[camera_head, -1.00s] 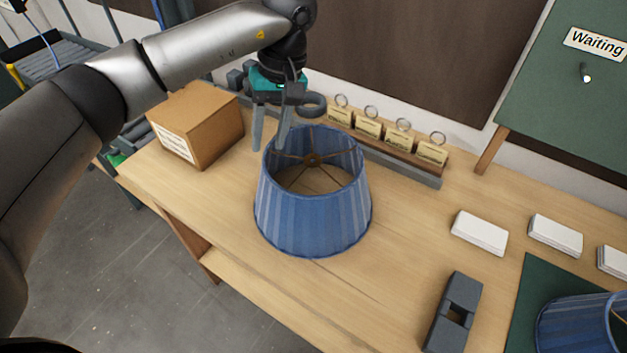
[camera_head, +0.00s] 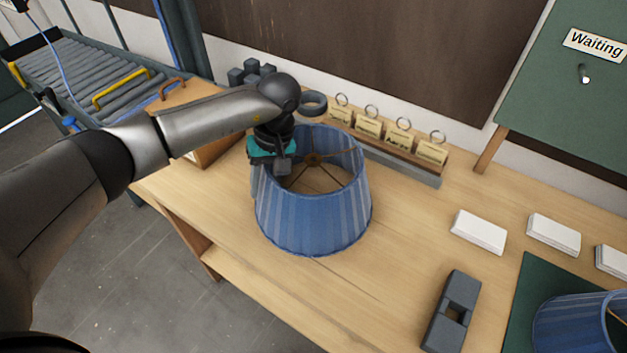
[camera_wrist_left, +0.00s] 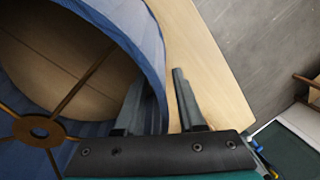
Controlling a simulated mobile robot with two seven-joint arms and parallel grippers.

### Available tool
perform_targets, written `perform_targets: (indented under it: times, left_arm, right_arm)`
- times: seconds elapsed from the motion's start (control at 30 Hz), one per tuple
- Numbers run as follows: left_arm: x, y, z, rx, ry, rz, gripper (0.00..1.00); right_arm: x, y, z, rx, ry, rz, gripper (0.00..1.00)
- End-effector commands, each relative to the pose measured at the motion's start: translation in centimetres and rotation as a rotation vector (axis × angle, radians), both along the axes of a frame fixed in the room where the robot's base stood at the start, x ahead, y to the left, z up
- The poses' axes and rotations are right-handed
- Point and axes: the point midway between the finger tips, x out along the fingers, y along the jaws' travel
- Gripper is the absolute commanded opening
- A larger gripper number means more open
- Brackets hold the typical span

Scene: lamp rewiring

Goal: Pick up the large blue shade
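The large blue shade (camera_head: 315,222) stands on the wooden table, its open top and brass spokes facing up. My left gripper (camera_head: 267,178) is lowered at the shade's left rim. One finger is outside the wall and the other is inside. In the left wrist view, the shade's wall (camera_wrist_left: 152,45) passes between the two fingers (camera_wrist_left: 160,85), with a gap between the outer finger and the wall. The fingers look open. My right gripper is in neither view.
A second blue shade (camera_head: 580,325) sits on a green mat (camera_head: 530,285) at lower right. A tag rack (camera_head: 400,160) stands behind the shade. White blocks (camera_head: 478,232) and a dark grey holder (camera_head: 452,312) lie to the right.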

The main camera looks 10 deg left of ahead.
Motion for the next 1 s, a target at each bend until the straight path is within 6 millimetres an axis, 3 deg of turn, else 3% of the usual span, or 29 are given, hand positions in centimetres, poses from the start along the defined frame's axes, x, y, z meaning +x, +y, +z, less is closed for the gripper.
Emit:
perform_targets:
  times: [0.17, 0.5, 1.0]
  left_arm:
    - [0.01, -0.02, 0.0, 0.0, 0.0, 0.0, 0.39]
    - [0.01, -0.01, 0.02, 0.0, 0.0, 0.0, 0.0]
    - [0.01, -0.01, 0.04, -0.001, -0.001, 0.0, 0.0]
  right_arm:
    - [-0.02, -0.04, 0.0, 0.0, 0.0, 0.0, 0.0]
    - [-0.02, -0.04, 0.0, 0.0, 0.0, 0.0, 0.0]
    - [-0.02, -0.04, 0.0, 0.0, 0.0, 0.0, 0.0]
